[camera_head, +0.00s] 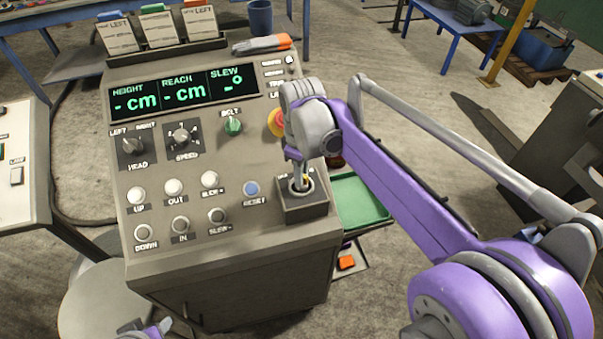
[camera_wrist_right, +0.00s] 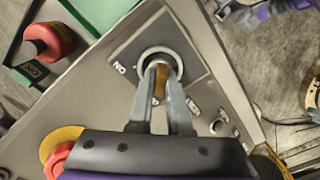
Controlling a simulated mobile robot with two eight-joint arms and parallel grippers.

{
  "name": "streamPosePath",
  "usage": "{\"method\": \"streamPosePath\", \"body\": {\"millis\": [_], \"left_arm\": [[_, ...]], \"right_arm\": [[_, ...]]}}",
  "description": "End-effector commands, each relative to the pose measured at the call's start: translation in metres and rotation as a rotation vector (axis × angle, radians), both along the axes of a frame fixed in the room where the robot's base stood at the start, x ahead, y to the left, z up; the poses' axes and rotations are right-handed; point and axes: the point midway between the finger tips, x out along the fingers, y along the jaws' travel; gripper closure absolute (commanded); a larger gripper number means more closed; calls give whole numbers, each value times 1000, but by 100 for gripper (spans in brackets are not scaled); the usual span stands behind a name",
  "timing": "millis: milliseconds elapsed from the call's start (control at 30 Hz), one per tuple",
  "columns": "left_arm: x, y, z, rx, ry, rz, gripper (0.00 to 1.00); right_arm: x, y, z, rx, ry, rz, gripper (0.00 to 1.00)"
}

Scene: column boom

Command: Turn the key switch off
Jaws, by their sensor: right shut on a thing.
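The key switch (camera_head: 307,208) is a dark square plate with a round metal ring at the right front corner of the grey console. In the right wrist view its ring (camera_wrist_right: 158,53) shows, with an "ON" label beside it and another label partly hidden. My right gripper (camera_head: 303,180) is above the switch, its fingers (camera_wrist_right: 157,92) shut on the brass-coloured key (camera_wrist_right: 160,78) at the ring. The fingers hide part of the key, and I cannot tell its exact turn. A small purple and grey part of my left arm shows at the bottom edge of the head view; its jaws are unclear.
The console's lit display (camera_head: 184,90) reads dashes for height, reach and slew. A red-and-yellow stop button (camera_head: 276,122) is close behind my right gripper. Knobs and several push buttons, including the blue reset button (camera_head: 251,189), lie left. A green tray (camera_head: 357,202) is at right.

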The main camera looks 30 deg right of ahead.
Motion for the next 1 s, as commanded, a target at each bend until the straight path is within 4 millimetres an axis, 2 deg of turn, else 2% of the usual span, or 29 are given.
{"method": "streamPosePath", "body": {"millis": [200, 233, 367, 400, 667, 767, 867, 1000], "left_arm": [[0, 0, 0, 0, 0, 0, 50], [0, 0, 0, 0, 0, 0, 50], [0, 0, 0, 0, 0, 0, 50], [0, 0, 0, 0, 0, 0, 50], [0, 0, 0, 0, 0, 0, 50], [0, 0, 1, 0, 0, 0, 50], [1, 0, 2, 0, -1, 0, 50], [2, 0, 5, 0, -3, 0, 50]], "right_arm": [[0, 0, 0, 1, -1, 1, 100], [0, 0, 0, 1, -1, 1, 80], [0, 0, 0, 1, -1, 0, 56], [0, 0, 0, 1, -1, 0, 53], [0, 0, 1, 0, 0, -1, 53], [0, 0, 7, 1, -1, -1, 53], [0, 0, 21, 1, -1, -1, 53], [0, 0, 50, 0, -1, -1, 53]]}}
